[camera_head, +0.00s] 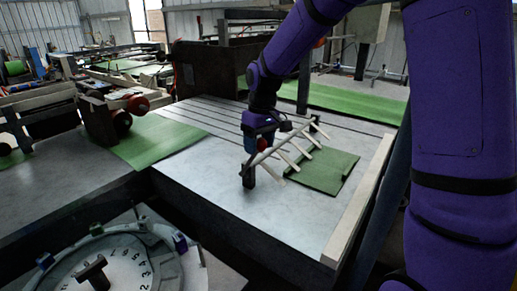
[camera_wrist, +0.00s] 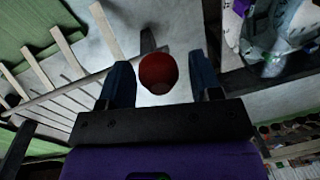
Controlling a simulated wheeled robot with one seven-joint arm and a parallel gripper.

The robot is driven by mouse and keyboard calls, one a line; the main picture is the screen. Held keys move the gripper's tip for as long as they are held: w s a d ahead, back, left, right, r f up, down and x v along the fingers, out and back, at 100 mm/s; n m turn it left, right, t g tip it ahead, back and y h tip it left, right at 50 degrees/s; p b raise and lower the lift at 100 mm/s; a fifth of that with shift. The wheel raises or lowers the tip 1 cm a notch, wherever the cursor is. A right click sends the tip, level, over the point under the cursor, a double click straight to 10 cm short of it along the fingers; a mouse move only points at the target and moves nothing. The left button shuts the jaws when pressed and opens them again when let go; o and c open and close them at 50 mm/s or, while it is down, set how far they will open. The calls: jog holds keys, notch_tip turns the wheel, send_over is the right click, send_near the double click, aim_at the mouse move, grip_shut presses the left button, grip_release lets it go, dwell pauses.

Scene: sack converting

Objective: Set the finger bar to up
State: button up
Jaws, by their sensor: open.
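The finger bar (camera_head: 283,143) is a pale rail with several flat fingers, held between dark posts above the grey table. Its fingers slope down to the right over a green sheet (camera_head: 324,170). In the wrist view the bar (camera_wrist: 62,93) runs on the left, with its fingers pointing to the upper left. A round red knob (camera_wrist: 158,72) shows between the two blue jaws of my gripper (camera_wrist: 163,78). The jaws are open, one on each side of the knob, with gaps visible. In the head view my gripper (camera_head: 259,138) is at the bar's near side and partly hides the knob.
A pale rail (camera_head: 358,205) edges the table's right side. A round dial with numbers (camera_head: 118,263) sits low in front. A machine with rollers (camera_head: 110,118) and green sheeting (camera_head: 155,140) stand left. The bare table (camera_head: 215,190) is clear left of the bar.

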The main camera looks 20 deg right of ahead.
jog(key=shift+f, duration=0.85)
grip_shut()
jog(key=shift+a, duration=0.1)
